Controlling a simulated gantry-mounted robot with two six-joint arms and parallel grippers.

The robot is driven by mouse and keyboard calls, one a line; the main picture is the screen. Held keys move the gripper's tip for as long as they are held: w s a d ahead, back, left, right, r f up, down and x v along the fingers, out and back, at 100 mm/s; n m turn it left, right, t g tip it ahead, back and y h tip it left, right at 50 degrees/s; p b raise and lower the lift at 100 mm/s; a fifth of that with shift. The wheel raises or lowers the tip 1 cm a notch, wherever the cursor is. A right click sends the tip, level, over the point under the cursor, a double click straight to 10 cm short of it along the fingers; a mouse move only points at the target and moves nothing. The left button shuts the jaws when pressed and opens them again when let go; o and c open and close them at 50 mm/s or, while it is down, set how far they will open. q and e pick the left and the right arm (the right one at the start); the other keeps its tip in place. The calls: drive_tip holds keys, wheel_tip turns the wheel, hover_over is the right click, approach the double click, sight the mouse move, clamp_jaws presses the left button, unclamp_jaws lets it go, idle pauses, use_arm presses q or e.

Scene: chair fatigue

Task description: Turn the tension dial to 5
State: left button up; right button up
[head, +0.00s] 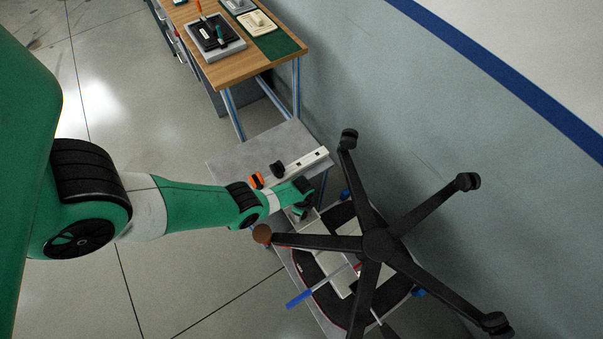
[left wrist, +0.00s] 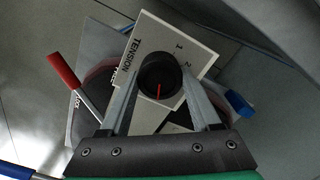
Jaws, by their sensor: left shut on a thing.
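The tension dial (left wrist: 160,72) is a round black knob with a red pointer line. It sits on a white plate (left wrist: 151,30) printed TENSION, with the numbers 1 and 2 visible; other marks are hidden. The pointer runs toward the gripper's palm, at the bottom of the left wrist view. My left gripper (left wrist: 160,84) is shut on the dial, one finger on each side. In the head view my left gripper (head: 303,202) reaches under the upturned chair's black base (head: 378,243), and the dial cannot be made out there. My right gripper is not in view.
The chair's legs spread close over my gripper. A wooden workbench (head: 203,14) stands behind, and a grey wall (head: 420,110) is at right.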

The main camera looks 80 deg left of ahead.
use_arm(q)
drive_tip(key=shift+f+m, duration=0.1)
drive_tip(key=shift+m, duration=1.1)
drive_tip(key=o, duration=1.4)
wheel_tip(320, 180, up, 12)
drive_tip(key=p, duration=1.1)
drive_tip(key=shift+f+p, duration=0.1)
drive_tip(key=shift+p, duration=0.3)
